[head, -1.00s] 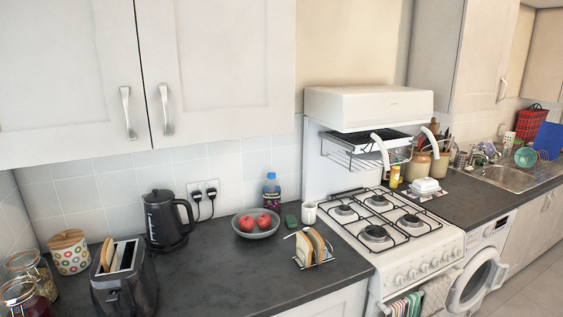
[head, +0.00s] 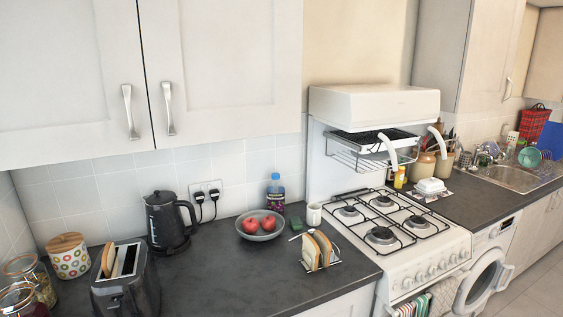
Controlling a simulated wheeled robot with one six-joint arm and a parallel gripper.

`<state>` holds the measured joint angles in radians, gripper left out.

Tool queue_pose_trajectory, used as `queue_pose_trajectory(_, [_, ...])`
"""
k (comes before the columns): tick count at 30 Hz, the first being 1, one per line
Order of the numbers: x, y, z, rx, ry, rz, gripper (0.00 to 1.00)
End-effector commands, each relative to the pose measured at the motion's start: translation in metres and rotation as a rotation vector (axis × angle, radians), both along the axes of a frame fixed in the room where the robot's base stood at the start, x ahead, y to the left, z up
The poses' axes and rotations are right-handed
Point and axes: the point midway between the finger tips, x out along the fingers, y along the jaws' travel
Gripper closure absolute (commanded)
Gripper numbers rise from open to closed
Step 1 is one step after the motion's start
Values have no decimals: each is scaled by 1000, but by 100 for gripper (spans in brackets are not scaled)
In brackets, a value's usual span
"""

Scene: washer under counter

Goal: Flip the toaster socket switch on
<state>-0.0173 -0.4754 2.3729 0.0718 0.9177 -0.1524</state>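A white double wall socket (head: 206,191) is on the tiled wall behind the counter, between the kettle and the bottle. Two black plugs (head: 206,197) sit in it side by side, with cords hanging down. The socket's switches are too small to make out, so I cannot tell their positions. The black toaster (head: 126,281) stands at the front left of the counter with a slice of bread (head: 108,260) at its slot. Which plug belongs to the toaster cannot be told. My gripper is not in view.
The black kettle (head: 169,222) stands just left of the socket. A bowl of apples (head: 260,226), a bottle (head: 275,192) and a toast rack (head: 317,251) are to the right. Wall cupboards (head: 160,70) hang above. The counter (head: 225,272) is bare at front centre.

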Motion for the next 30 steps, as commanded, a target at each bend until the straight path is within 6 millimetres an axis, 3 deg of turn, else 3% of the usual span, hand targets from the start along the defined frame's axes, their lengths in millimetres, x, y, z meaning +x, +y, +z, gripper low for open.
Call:
queue_pose_trajectory(6, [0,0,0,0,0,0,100])
queue_pose_trajectory(30, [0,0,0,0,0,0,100])
